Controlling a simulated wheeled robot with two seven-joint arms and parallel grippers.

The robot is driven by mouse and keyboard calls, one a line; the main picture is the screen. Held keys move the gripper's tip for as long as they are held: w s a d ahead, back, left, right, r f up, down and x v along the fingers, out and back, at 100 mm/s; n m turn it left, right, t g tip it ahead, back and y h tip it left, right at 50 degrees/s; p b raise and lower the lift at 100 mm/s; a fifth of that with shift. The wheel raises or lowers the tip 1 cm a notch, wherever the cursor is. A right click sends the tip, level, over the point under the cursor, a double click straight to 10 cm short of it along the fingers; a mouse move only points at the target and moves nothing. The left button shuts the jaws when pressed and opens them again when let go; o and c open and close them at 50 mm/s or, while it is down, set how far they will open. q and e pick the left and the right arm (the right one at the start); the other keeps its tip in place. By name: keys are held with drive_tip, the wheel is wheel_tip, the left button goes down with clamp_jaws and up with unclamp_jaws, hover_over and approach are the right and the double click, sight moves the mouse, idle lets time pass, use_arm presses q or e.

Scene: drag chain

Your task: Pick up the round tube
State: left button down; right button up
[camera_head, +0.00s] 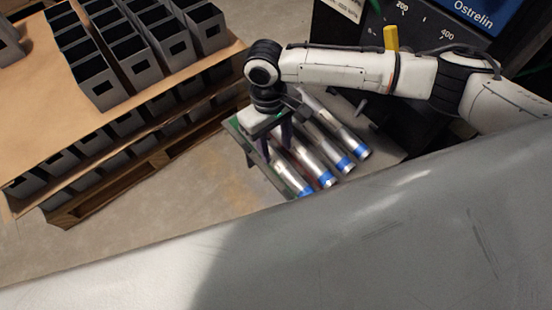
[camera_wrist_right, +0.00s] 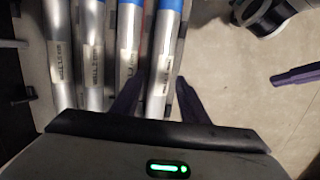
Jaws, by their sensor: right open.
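Several silver round tubes with blue bands lie side by side on a small stand (camera_head: 247,141) in the head view. One tube (camera_head: 294,178) is nearest the left; another tube (camera_head: 340,131) lies farther right. My right gripper (camera_head: 277,143) points down over the upper left part of the row, its dark fingers apart. In the right wrist view my right gripper (camera_wrist_right: 158,84) is open, with the rightmost tube (camera_wrist_right: 162,60) running between its fingers as seen from there. Whether the fingers touch it I cannot tell. The tubes carry pale labels. My left gripper is not in view.
A pallet with a cardboard sheet (camera_head: 40,120) and several dark open boxes (camera_head: 97,82) stands at the left. A dark machine with a blue screen (camera_head: 480,12) stands at the upper right. Bare floor (camera_head: 190,190) lies between pallet and stand.

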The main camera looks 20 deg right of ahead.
sight(276, 157)
wheel_tip(276, 157, down, 4)
drive_tip(key=shift+f, duration=0.2)
drive_tip(key=shift+r, duration=0.1)
clamp_jaws()
